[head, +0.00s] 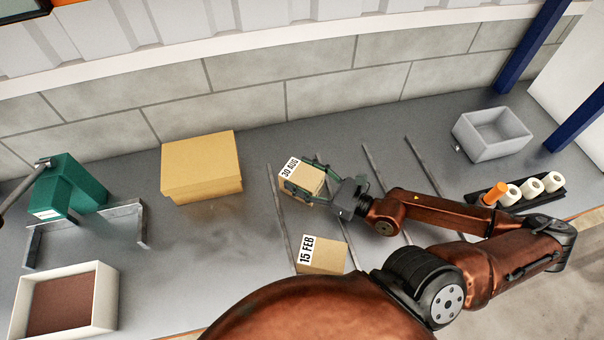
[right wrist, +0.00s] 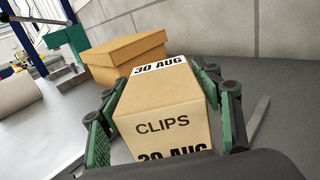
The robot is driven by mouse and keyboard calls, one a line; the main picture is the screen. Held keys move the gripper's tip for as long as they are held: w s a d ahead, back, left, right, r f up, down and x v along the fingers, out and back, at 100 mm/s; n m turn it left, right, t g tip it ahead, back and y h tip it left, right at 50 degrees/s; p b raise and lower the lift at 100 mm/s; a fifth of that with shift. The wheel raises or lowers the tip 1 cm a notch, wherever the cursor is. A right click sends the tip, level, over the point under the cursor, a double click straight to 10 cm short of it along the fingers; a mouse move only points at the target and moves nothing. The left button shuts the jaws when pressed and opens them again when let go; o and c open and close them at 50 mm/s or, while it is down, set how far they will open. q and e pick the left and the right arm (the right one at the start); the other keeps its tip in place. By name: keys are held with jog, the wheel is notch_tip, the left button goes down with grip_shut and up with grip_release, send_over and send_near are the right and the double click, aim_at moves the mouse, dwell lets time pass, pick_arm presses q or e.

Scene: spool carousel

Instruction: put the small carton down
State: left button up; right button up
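The small carton (head: 308,181) is tan with a white "30 AUG" label; in the right wrist view the same carton (right wrist: 165,100) shows "CLIPS" on its near face. My right gripper (head: 304,180) has its green-padded fingers on both sides of the carton, closed against it. In the head view the carton appears over the lane at the left of the thin metal strips; I cannot tell whether its underside touches the table. A second small carton (head: 322,257), labelled "15 FEB", lies nearer in that lane. My left gripper is not in view.
A larger closed tan box (head: 201,168) stands to the left; a green device (head: 66,186) and a metal bracket (head: 85,222) are beyond it. A white-rimmed tray (head: 108,300) is front left. A grey bin (head: 492,134) and a black rack of rolls (head: 549,197) are at right.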

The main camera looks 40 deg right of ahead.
aim_at(319, 183)
jog(key=shift+o, duration=1.2)
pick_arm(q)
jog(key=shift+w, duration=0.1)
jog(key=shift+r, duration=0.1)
pick_arm(e)
jog(key=shift+r, duration=0.15)
jog(key=p+v, duration=0.1)
jog(key=v, duration=0.4)
jog(key=p+v, duration=0.2)
jog(key=v, duration=0.3)
jog(key=shift+s+d+r+p, duration=0.1)
jog(key=shift+s+r+p, duration=0.15)
jog(key=shift+s+p, duration=0.1)
jog(key=shift+s+d, duration=0.1)
jog(key=shift+s, duration=0.2)
pick_arm(q)
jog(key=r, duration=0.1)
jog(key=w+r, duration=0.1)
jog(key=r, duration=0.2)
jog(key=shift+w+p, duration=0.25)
jog(key=shift+p, duration=0.05)
pick_arm(e)
jog(key=shift+s+d+f, duration=0.1)
jog(key=shift+s+f, duration=0.1)
jog(key=shift+s, duration=0.15)
